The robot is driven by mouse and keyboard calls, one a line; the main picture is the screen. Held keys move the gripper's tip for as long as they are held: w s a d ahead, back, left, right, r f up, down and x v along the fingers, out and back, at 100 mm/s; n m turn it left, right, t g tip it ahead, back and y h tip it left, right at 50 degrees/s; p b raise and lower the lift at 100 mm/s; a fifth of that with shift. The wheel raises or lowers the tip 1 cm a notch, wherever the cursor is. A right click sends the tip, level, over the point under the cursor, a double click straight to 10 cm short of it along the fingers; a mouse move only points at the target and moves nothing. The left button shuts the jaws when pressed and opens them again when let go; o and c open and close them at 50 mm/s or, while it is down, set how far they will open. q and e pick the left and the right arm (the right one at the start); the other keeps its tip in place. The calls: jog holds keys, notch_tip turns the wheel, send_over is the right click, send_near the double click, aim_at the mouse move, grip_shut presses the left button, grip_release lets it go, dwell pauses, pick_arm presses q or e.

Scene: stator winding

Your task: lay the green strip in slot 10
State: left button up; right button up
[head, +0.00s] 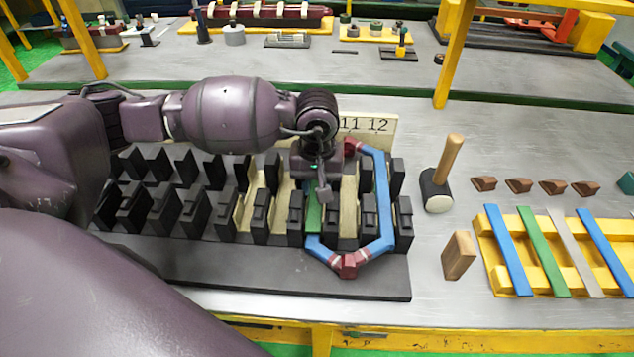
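A green strip (314,217) runs lengthwise between black posts of the stator block (300,277), inside the left part of a blue coil (382,190) with dark red ends. I cannot tell how deep it sits in the slot. My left gripper (322,192) points down right over the strip's far part and hides it. Its fingers are too covered to show whether they are open or shut on the strip. The number board (378,126) shows 11 and 12; my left arm hides the other numbers. My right gripper is not in view.
A yellow rack (488,254) at the right holds blue, green and grey strips. A mallet (440,178), a wooden block (458,256) and several small brown wedges (519,185) lie between. A yellow post (455,55) stands behind. Bare tabletop surrounds the mallet.

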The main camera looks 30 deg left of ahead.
pick_arm(q)
jog(key=shift+f+b, duration=0.4)
jog(key=shift+f, duration=0.05)
dwell(1.0)
jog(key=o, duration=1.1)
jog(key=shift+r+p, duration=0.3)
jog(key=shift+r, duration=0.55)
jog(key=shift+r+p, duration=1.35)
jog(key=shift+r, duration=2.35)
